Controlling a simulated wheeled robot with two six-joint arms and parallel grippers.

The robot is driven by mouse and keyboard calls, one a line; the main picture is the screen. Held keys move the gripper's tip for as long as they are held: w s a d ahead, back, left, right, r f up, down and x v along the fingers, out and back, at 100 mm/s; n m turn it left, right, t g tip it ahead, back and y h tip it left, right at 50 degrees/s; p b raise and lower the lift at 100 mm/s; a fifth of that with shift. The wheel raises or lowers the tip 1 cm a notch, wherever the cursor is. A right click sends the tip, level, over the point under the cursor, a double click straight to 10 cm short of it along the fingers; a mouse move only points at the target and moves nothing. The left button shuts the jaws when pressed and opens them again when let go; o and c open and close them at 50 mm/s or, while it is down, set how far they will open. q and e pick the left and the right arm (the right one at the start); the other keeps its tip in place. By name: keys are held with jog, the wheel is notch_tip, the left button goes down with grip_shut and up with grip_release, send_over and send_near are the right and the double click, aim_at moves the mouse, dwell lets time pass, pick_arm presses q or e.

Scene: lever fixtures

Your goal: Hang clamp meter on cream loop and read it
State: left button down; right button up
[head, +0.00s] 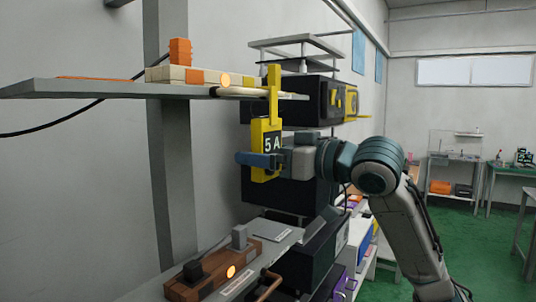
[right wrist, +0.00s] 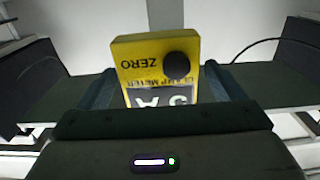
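The clamp meter (head: 266,138) is yellow, upright, with a dark display reading 5 A and a yellow jaw on top. The jaw crosses in front of the cream loop (head: 240,92) at the upper shelf's edge; I cannot tell whether it closes around the loop. My right gripper (head: 264,160) is shut on the meter's body, its blue fingers on either side. In the right wrist view the meter (right wrist: 158,57) sits between the fingers, showing the word ZERO and a black round button. My left gripper is not in view.
The grey upper shelf (head: 100,89) carries an orange and cream block fixture (head: 195,76) with a lit lamp. Below is a wooden fixture (head: 205,285) with a lit orange lamp and grey levers. Dark equipment boxes (head: 310,100) stand behind the meter. Green floor is open at right.

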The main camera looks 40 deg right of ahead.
jog(key=shift+s+d+f+b, duration=0.15)
jog(key=shift+s+d+b, duration=0.05)
jog(key=shift+s+b, duration=0.2)
jog(key=b+v, duration=0.7)
jog(key=v, duration=0.3)
jog(key=shift+b, duration=0.3)
